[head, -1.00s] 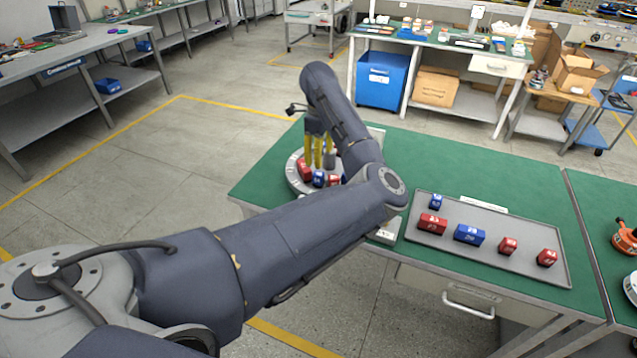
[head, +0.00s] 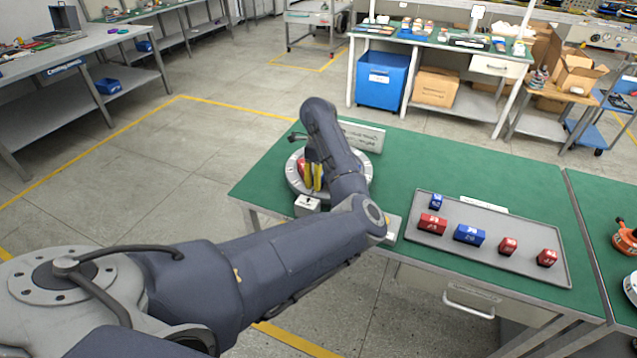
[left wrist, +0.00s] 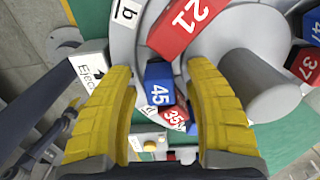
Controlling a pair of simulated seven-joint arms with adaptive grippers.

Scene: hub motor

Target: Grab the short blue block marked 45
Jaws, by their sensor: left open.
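The short blue block marked 45 (left wrist: 160,86) sits on the round grey hub motor (left wrist: 126,40) in the left wrist view. It lies between the two yellow fingers of my left gripper (left wrist: 160,118), which are open with a gap on each side of it. In the head view my left gripper (head: 314,178) is lowered over the hub (head: 362,186), and the arm hides most of the blocks there. A red block marked 21 (left wrist: 188,24) and a small red block marked 35 (left wrist: 174,116) lie close to the blue one. My right gripper is not in view.
A grey cylinder (left wrist: 262,84) stands on the hub beside the right finger. Another red block marked 37 (left wrist: 306,66) lies further right. A grey tray (head: 540,232) with several red and blue blocks lies on the right of the green table (head: 480,172).

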